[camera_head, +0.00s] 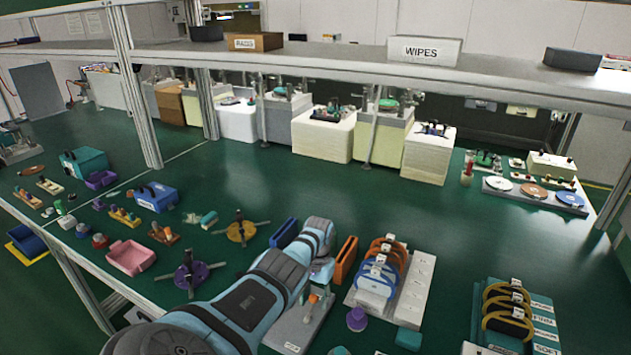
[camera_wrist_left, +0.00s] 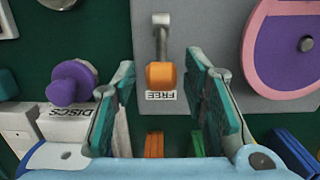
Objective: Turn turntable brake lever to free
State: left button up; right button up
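The brake lever has a metal shaft and an orange knob (camera_wrist_left: 161,75), seen in the left wrist view on a grey plate (camera_wrist_left: 205,35). The knob lies right beside the upside-down FREE label (camera_wrist_left: 160,96), with the shaft running up from it. A pink and purple disc part (camera_wrist_left: 290,45) is at right. My left gripper (camera_wrist_left: 161,72) is open; its teal-padded fingers stand either side of the knob, with gaps. In the head view my left gripper (camera_head: 321,269) is mostly hidden by my wrist, over the plate (camera_head: 312,325). My right gripper is not seen.
A purple knob (camera_wrist_left: 72,83) and a white DISCS block (camera_wrist_left: 65,125) stand left of the fingers in the wrist view. In the head view, an orange bin (camera_head: 345,262) and a rack with rings (camera_head: 410,295) stand close at right. Open green bench lies beyond.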

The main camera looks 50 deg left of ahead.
pick_arm(q)
jog(key=shift+r, duration=0.1)
jog(key=shift+a+r, duration=0.15)
jog(key=shift+r, duration=0.2)
notch_tip(320, 180, up, 11)
jog(key=shift+w+a, duration=0.15)
jog(key=shift+w, duration=0.3)
